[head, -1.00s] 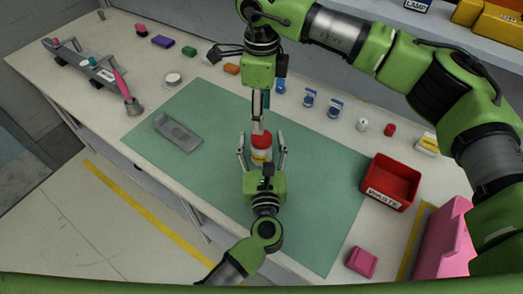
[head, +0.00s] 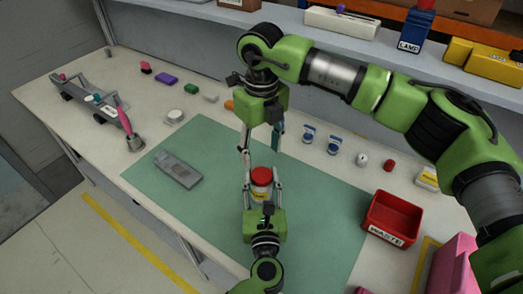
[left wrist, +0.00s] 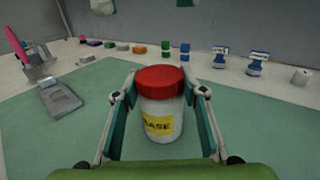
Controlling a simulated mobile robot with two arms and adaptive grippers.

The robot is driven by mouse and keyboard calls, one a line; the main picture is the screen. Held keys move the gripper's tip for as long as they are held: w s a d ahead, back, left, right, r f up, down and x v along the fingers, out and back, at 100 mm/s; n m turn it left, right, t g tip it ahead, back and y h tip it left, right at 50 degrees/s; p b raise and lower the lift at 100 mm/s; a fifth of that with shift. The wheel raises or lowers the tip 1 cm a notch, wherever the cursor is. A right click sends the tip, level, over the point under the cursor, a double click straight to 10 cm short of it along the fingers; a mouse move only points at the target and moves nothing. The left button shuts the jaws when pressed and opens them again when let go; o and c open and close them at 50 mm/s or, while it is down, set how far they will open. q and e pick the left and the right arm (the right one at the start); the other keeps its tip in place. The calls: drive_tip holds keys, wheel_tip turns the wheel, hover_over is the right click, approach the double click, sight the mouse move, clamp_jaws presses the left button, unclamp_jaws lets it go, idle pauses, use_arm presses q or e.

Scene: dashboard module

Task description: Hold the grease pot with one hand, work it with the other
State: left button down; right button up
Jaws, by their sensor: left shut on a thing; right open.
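The grease pot (head: 260,192) is a white jar with a red lid and a yellow label. It stands upright on the green mat. In the left wrist view the pot (left wrist: 161,120) is between the finger pads, with "ASE" readable on its label. My left gripper (head: 263,186), at the front of the pot, is shut on its body below the lid. My right gripper (head: 261,152) points down just behind and above the lid. Its fingers are spread and empty, and it does not appear to touch the lid.
A grey flat part (head: 178,169) lies on the mat (head: 315,215) to the left. A red WASTE bin (head: 392,218) stands at the right. Blue-labelled items (head: 308,133) and a red piece (head: 388,165) line the back. A pink-handled brush (head: 127,122) is at far left. The mat around the pot is clear.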

sight(261, 174)
drive_tip(key=m, duration=1.1)
drive_tip(key=shift+m, duration=0.3)
drive_tip(key=m, duration=0.5)
drive_tip(key=shift+m, duration=0.4)
drive_tip(key=m, duration=0.5)
drive_tip(key=shift+m, duration=0.4)
drive_tip(key=shift+f, duration=4)
drive_tip(key=c, duration=1.2)
drive_tip(key=shift+o, duration=0.2)
drive_tip(key=shift+n, duration=1.7)
